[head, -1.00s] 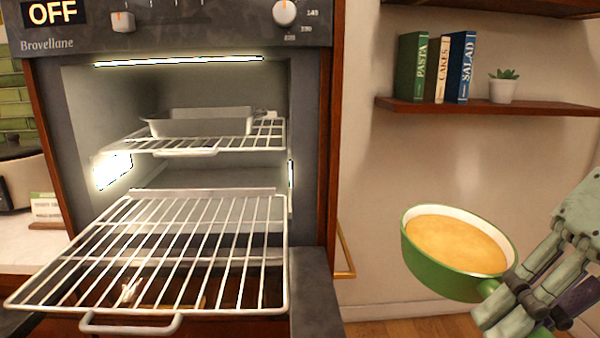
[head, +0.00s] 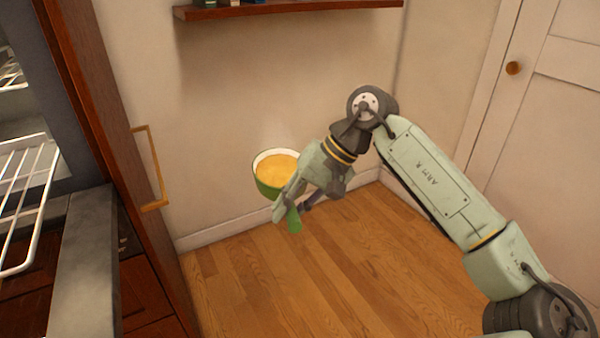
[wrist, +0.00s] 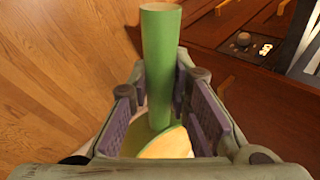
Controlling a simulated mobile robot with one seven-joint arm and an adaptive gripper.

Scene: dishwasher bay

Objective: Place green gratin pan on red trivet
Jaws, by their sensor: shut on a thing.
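The green gratin pan (head: 266,188) has a white inside and an orange-yellow filling, and is held in the air over the wooden floor near the wall. My gripper (head: 284,200) is shut on its green handle, and the handle's end shows below the fingers. The pan looks about level in the head view. No red trivet shows in any view.
A wall shelf (head: 280,8) is above. A door (head: 550,130) is at the right. The wooden floor (head: 350,270) is clear.

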